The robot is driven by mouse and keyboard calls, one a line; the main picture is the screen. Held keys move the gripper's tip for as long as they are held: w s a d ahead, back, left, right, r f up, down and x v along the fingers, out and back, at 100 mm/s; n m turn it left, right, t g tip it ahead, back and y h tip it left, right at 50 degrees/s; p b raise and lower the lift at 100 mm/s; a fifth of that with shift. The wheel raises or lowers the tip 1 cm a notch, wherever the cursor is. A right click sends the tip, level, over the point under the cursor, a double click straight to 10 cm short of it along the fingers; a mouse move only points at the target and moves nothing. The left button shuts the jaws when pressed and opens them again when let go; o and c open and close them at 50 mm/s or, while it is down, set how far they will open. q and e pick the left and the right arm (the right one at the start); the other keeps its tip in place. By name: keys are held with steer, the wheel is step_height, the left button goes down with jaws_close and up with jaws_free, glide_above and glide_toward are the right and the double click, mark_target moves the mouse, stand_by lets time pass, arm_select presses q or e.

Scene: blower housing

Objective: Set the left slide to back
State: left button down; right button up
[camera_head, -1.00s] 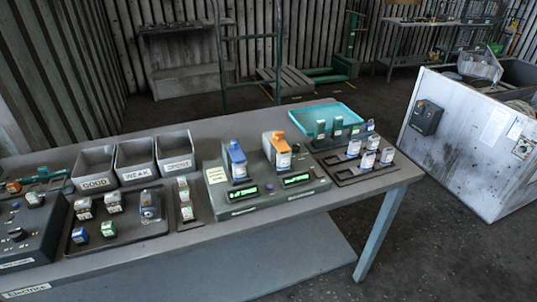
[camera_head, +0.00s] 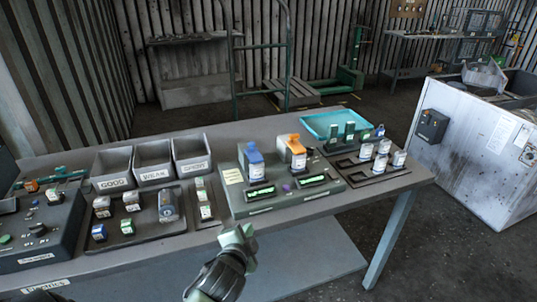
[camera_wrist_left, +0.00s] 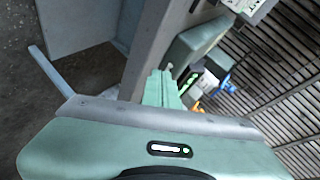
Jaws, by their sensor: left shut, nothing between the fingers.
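The grey-green tester (camera_head: 275,201) stands on the table with two lit displays on its front. A blue-topped block (camera_head: 253,160), which looks like the left slide, stands on its left half behind the left display. An orange-topped block (camera_head: 293,150) stands on the right half. Their exact slide positions are hard to tell. My left gripper (camera_head: 238,238) is shut and empty, in front of the tester near the table's front edge, apart from both blocks. In the left wrist view its pale green fingers (camera_wrist_left: 161,88) are together, with the blue block (camera_wrist_left: 223,85) beyond them.
Three grey bins (camera_head: 154,162) stand at the back left, with a tray of small blocks (camera_head: 150,230) in front. A turquoise tray (camera_head: 318,121) and a dark rack (camera_head: 352,171) with white-labelled blocks lie right of the tester. A white cabinet (camera_head: 470,145) stands beyond the table's right end.

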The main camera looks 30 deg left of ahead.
mark_target(254, 159)
arm_select(q)
steer(key=w+a+r+m+t+y, duration=0.1)
steer(key=w+a+r+m+t, duration=0.2)
steer(key=w+r+m+t, duration=0.2)
steer(key=w+r, duration=0.3)
steer(key=r, duration=0.3)
steer(key=shift+w+m, duration=0.25)
steer(key=shift+m, duration=0.15)
steer(key=p+x, duration=0.2)
steer(key=x, duration=0.8)
steer(key=shift+w+a+r, duration=0.1)
steer(key=shift+w+a, duration=0.05)
steer(key=a, duration=0.1)
steer(key=w+a+p, duration=0.1)
steer(key=a, duration=0.1)
steer(key=shift+w+a, duration=0.15)
steer(key=shift+a, duration=0.15)
